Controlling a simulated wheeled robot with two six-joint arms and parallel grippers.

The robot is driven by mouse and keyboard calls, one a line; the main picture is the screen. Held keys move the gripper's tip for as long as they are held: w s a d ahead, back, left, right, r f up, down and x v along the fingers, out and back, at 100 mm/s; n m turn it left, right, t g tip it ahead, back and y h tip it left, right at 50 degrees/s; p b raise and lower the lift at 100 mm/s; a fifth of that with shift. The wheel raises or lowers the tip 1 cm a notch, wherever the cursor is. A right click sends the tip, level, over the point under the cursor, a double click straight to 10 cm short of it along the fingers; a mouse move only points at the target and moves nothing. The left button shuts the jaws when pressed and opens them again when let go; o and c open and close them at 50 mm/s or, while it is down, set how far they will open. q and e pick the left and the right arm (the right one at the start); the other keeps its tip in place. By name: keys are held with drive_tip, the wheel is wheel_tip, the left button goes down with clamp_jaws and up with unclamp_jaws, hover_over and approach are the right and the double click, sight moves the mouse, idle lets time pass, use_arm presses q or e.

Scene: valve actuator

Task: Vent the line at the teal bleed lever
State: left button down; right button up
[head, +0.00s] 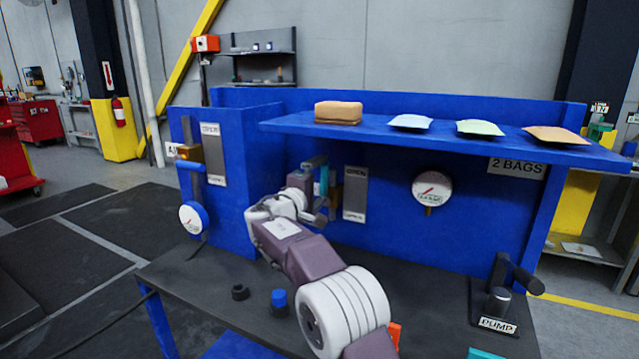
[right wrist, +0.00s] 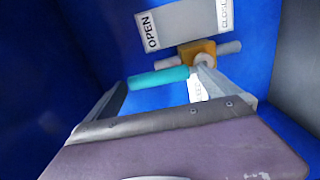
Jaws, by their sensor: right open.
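The teal bleed lever (right wrist: 158,78) sticks out from a brass valve body (right wrist: 197,52) on the blue panel, below a grey OPEN/CLOSE plate (right wrist: 180,28). In the head view only a small part of the teal lever (head: 324,180) shows, at my right gripper (head: 314,188). My right gripper is open, with its fingers pointing at the panel. In the right wrist view the lever lies across the gap between the fingertips (right wrist: 163,84); whether a finger touches it I cannot tell. My left gripper is out of view.
A blue shelf (head: 465,140) with a brown block and several bags overhangs the panel. A gauge (head: 432,188) is to the right, another valve (head: 188,155) on the left panel. A pump (head: 498,300) and a blue-capped piece (head: 280,300) stand on the dark bench (head: 200,285).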

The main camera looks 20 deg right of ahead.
drive_tip(key=b+v, duration=0.1)
drive_tip(key=v, duration=0.8)
drive_tip(key=shift+f, duration=0.1)
